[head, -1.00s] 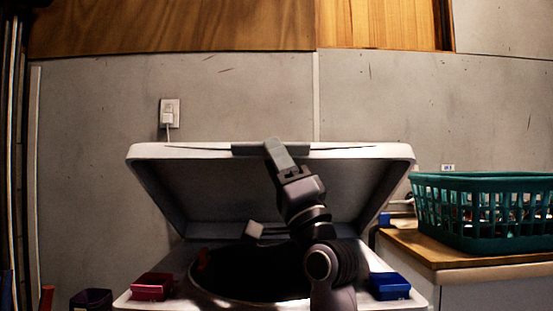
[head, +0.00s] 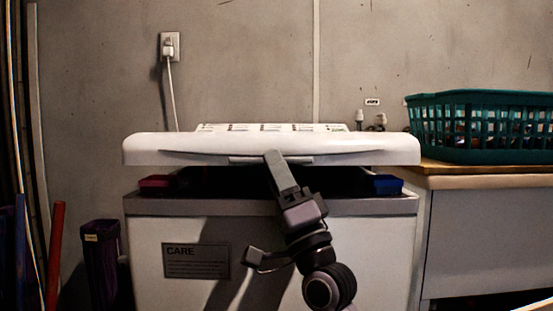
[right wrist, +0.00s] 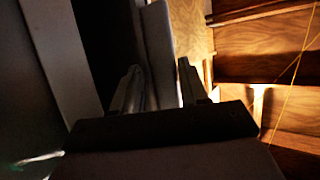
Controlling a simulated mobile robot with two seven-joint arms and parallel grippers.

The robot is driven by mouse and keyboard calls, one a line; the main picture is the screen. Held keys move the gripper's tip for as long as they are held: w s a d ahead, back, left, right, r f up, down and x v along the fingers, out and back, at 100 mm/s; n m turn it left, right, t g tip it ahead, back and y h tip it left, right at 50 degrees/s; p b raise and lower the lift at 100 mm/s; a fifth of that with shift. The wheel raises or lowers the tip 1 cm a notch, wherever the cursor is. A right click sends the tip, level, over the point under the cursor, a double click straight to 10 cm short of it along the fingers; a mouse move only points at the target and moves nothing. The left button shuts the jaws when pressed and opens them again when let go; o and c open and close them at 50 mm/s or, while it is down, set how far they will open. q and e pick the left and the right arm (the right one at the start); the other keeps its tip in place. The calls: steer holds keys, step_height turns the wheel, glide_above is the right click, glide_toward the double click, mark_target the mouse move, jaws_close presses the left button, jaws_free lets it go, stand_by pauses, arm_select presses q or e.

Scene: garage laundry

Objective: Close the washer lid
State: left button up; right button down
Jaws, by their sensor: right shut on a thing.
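The white washer lid (head: 340,148) is tilted low over the washer (head: 370,240) in the head view. A dark gap separates its front edge from the washer's top. My right gripper (head: 272,156) is shut on the middle of the lid's front edge. In the right wrist view, the lid's edge (right wrist: 161,55) lies between the two fingers of the right gripper (right wrist: 160,85). The washer's tub opening is hidden under the lid. My left gripper is not in view.
A pink box (head: 156,184) and a blue box (head: 387,185) sit at the left and right ends of the washer's top. A green basket (head: 480,98) stands on the wooden counter (head: 480,182) to the right. A purple bin (head: 101,255) stands left of the washer.

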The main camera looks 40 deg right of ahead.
steer(key=shift+w+d+f, duration=0.2)
steer(key=shift+w+f, duration=0.05)
steer(key=shift+f, duration=0.3)
steer(key=c, duration=1)
jaws_free()
steer(key=shift+o, duration=1)
steer(key=shift+d+f, duration=0.1)
